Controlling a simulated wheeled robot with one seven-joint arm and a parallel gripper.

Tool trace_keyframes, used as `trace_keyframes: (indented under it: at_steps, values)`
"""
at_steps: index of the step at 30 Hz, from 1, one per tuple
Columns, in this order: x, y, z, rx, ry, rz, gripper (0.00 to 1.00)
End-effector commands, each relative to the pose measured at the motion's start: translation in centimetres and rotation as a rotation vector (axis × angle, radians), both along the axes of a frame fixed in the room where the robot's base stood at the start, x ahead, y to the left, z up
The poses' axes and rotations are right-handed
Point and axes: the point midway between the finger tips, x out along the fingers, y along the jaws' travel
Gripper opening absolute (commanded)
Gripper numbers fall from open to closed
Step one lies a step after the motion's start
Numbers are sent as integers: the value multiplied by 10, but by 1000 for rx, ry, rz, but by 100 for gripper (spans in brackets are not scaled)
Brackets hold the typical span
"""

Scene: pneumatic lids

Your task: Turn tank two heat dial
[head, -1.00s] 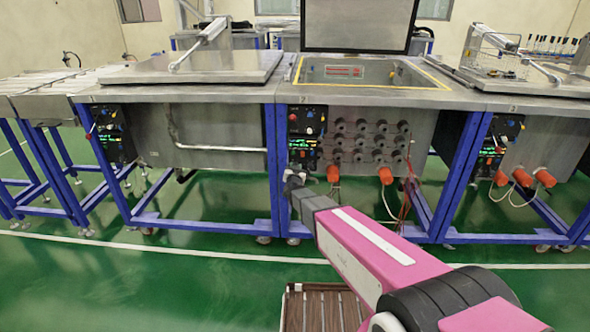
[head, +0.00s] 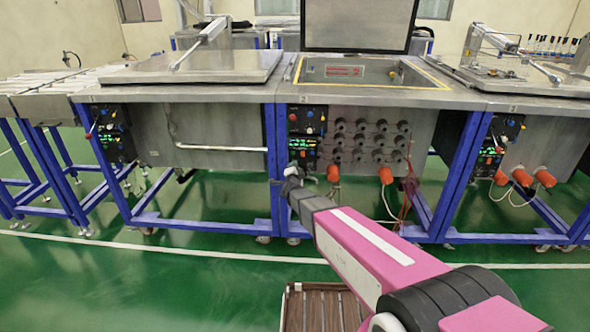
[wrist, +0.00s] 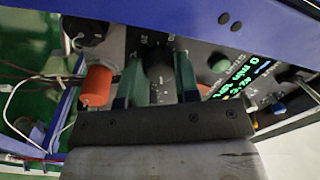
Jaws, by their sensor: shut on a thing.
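The tank two control panel (head: 306,122) is on the front of the middle tank, at its left side, with small knobs and green displays. The wrist view shows a black heat dial (wrist: 158,62) with white scale marks on the panel around it. My gripper (wrist: 158,82) has one green finger on each side of this dial and is shut on it. In the head view my gripper (head: 289,176) is at the lower part of the panel and hides the dial. A lit green display (wrist: 238,84) is right of the dial in the wrist view.
Orange plugs (head: 386,175) with hanging cables are right of my gripper. An orange plug (wrist: 97,86) is close to the left finger. A blue frame leg (head: 270,150) stands just left.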

Motion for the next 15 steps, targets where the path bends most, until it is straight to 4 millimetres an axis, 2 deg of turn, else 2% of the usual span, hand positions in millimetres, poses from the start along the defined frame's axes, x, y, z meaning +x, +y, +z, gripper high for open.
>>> trace_keyframes:
  at_steps: [6, 15]
  values:
    - [0, 0, 0, 104, -4, 0, 6]
    - [0, 0, 0, 163, -4, 0, 6]
